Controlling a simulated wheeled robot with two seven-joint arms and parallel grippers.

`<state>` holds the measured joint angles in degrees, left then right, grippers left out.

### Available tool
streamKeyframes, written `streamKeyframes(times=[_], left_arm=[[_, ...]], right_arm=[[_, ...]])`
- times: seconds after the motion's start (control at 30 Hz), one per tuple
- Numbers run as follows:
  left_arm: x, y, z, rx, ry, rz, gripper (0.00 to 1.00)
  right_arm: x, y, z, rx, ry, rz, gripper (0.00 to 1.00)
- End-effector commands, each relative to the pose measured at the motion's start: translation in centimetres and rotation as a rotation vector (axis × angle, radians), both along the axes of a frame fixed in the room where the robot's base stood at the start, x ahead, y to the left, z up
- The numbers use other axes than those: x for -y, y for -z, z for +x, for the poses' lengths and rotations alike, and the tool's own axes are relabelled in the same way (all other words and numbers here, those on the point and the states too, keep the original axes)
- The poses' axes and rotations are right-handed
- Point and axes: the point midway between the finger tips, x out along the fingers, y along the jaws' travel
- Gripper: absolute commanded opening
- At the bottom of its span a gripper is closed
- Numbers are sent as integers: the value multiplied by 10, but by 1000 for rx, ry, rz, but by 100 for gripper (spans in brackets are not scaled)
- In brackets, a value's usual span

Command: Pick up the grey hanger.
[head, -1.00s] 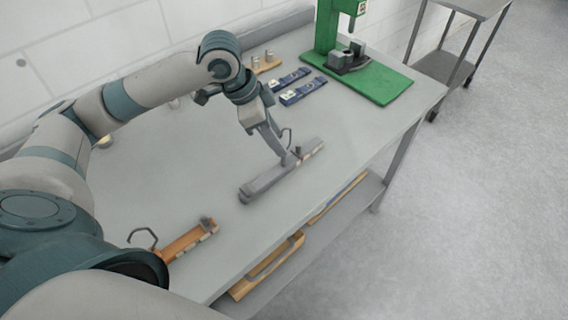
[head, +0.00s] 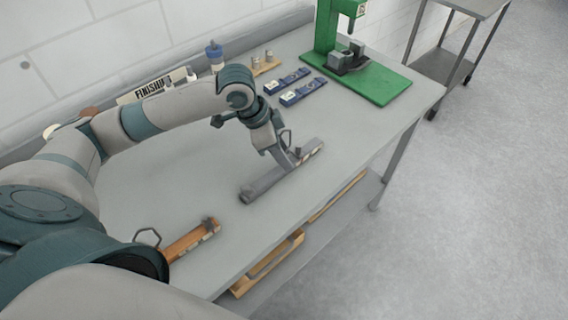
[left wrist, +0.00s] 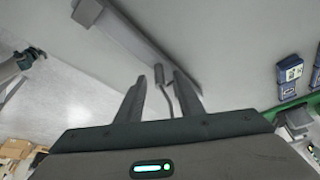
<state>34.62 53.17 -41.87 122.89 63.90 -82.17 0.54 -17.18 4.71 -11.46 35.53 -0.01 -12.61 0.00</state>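The grey hanger (head: 262,187) lies on the grey table, a long bar with small clips and a hook. Its hook rises beside my left gripper (head: 291,158) in the head view. In the left wrist view, my gripper's two fingers (left wrist: 160,84) are apart, with the thin hook stem (left wrist: 165,92) showing between them. The hanger bar (left wrist: 140,38) runs diagonally beyond the fingertips. I cannot tell whether the fingers touch the hanger.
A wooden hanger (head: 190,240) lies at the table's near left. Blue boxes (head: 303,92) and a green press (head: 385,85) stand towards the back right. A blue-topped bottle (head: 215,57) stands at the back. The table (head: 330,190) is clear in front of the hanger.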

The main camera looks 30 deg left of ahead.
Motion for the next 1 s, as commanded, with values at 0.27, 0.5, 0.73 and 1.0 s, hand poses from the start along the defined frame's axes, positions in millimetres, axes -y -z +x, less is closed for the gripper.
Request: streamKeyframes(times=[0.27, 0.5, 0.73, 1.0], left_arm=[[2, 8, 1, 0, 1, 2, 34], [2, 8, 1, 0, 1, 2, 34], [2, 7, 2, 0, 1, 2, 0], [2, 7, 2, 1, 1, 1, 0]], right_arm=[[-4, -2, 0, 0, 2, 4, 30], [-5, -2, 0, 0, 2, 5, 30], [-5, -2, 0, 0, 2, 5, 30], [-3, -2, 0, 0, 1, 3, 30]])
